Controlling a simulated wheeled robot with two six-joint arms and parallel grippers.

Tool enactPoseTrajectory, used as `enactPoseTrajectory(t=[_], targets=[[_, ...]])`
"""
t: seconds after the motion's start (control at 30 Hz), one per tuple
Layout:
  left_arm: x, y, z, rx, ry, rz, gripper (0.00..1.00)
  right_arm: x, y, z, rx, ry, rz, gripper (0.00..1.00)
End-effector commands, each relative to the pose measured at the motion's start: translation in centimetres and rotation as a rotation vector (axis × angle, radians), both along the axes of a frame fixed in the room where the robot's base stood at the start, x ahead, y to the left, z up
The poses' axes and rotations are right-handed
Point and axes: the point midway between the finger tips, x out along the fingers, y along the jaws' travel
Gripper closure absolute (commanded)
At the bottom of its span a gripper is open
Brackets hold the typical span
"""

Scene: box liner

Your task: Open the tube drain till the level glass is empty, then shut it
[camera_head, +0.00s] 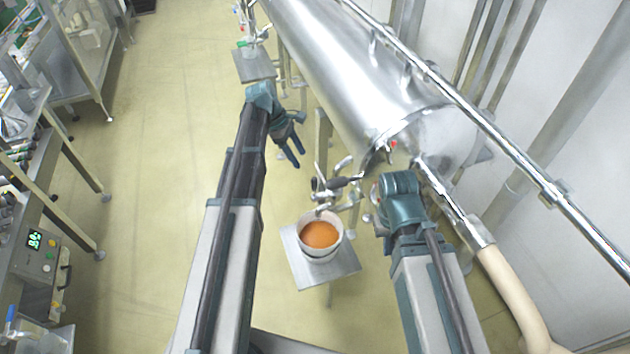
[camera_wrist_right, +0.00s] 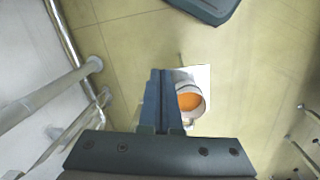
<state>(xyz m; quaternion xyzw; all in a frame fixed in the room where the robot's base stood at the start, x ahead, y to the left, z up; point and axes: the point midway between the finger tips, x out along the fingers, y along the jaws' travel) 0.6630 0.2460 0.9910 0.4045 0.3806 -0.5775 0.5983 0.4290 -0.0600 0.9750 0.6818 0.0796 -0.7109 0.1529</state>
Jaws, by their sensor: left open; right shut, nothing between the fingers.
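A shiny steel tank (camera_head: 340,70) lies at the upper middle of the head view. The bucket also shows in the right wrist view (camera_wrist_right: 189,83). My left gripper (camera_head: 296,145) is open and empty, left of and beyond the valve. My right gripper (camera_wrist_right: 160,73) is shut and empty; in the head view its wrist is right of the valve and its fingers are mostly hidden. I cannot make out the level glass or its level.
The bucket stands on a small grey plate (camera_head: 345,262). Steel pipes (camera_head: 510,155) and a beige hose (camera_head: 515,290) run along the right. Benches with equipment (camera_head: 45,245) line the left. The yellowish floor (camera_head: 150,180) between bench and tank is clear.

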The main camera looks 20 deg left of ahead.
Motion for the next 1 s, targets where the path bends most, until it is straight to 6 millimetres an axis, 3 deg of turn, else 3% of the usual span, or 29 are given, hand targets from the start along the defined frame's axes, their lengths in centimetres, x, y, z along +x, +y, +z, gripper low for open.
enactPoseTrajectory(t=[0.27,1.0], targets=[[0.1,-0.8,-2.4,0.000,-0.001,-0.002,0.43,0.0,0.0,-2.4,0.000,0.000,0.000,1.00],[0.5,-4.9,-12.1,0.000,0.000,-0.002,0.43,0.0,0.0,-12.1,0.000,0.000,0.000,1.00]])
